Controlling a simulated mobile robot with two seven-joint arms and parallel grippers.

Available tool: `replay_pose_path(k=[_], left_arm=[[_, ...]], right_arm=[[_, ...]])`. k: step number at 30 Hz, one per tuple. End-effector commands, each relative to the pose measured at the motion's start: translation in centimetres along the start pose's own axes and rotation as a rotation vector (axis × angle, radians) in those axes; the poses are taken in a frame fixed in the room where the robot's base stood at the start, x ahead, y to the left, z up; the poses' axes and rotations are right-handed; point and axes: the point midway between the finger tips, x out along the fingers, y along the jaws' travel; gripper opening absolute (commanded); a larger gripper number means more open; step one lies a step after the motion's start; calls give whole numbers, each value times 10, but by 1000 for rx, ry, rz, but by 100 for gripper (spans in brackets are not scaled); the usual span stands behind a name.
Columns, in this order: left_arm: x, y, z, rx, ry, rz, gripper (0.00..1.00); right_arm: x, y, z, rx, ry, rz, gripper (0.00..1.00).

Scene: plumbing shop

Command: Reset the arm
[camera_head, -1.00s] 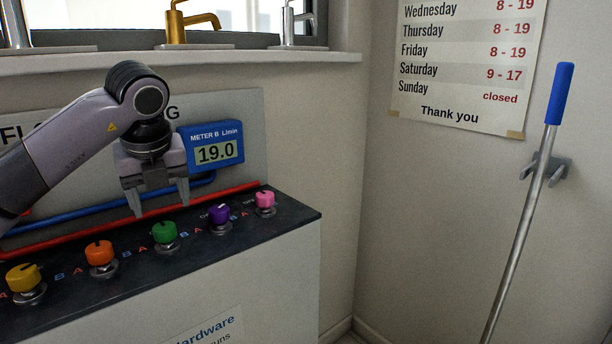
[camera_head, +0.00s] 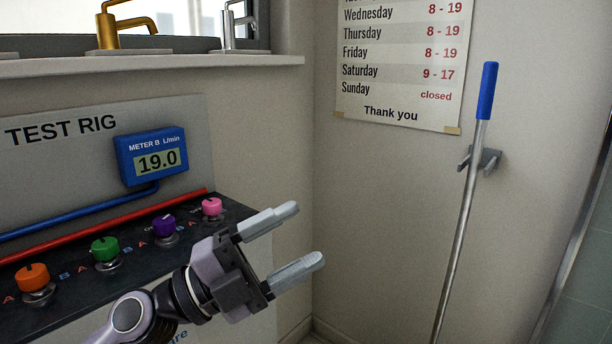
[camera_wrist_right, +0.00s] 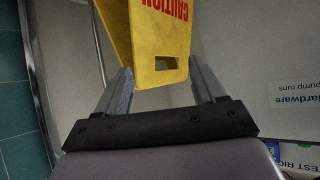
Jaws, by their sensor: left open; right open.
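My left gripper (camera_head: 294,244) is open and empty in the head view. It points to the right, in front of the test rig's right end, with its two grey fingers spread apart. My right gripper (camera_wrist_right: 158,88) shows in the right wrist view, its fingers apart. A yellow caution sign (camera_wrist_right: 160,45) shows beyond and between its fingers; I cannot tell how far off it is. My right gripper does not show in the head view.
The test rig has orange (camera_head: 33,278), green (camera_head: 104,249), purple (camera_head: 164,225) and pink (camera_head: 212,206) knobs. Its blue meter (camera_head: 152,156) reads 19.0. A blue-handled pole (camera_head: 468,200) leans in a wall holder at the right. An hours poster (camera_head: 400,65) hangs on the wall.

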Motion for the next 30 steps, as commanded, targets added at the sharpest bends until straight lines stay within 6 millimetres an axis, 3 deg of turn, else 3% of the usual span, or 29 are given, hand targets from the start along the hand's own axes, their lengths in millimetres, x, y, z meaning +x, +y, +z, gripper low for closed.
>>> replay_pose_path(k=[4,8,11,16,20,24,30], left_arm=[[-29,-14,23,-172,-222,-247,69],[-69,-11,52,-324,-465,-400,69],[-109,6,72,-447,-675,-474,69],[-186,59,89,-662,-1056,-508,69],[-246,113,78,-836,-1346,-452,69],[-301,168,43,-1014,-1620,-325,69],[-349,216,-15,-1202,-1861,-125,69]], right_arm=[[0,0,0,0,1,0,69],[0,0,0,0,1,0,69],[0,0,0,0,1,0,69],[0,0,0,0,1,0,69],[0,0,0,0,1,0,69],[0,0,0,0,1,0,69],[0,0,0,-1,1,0,69]])
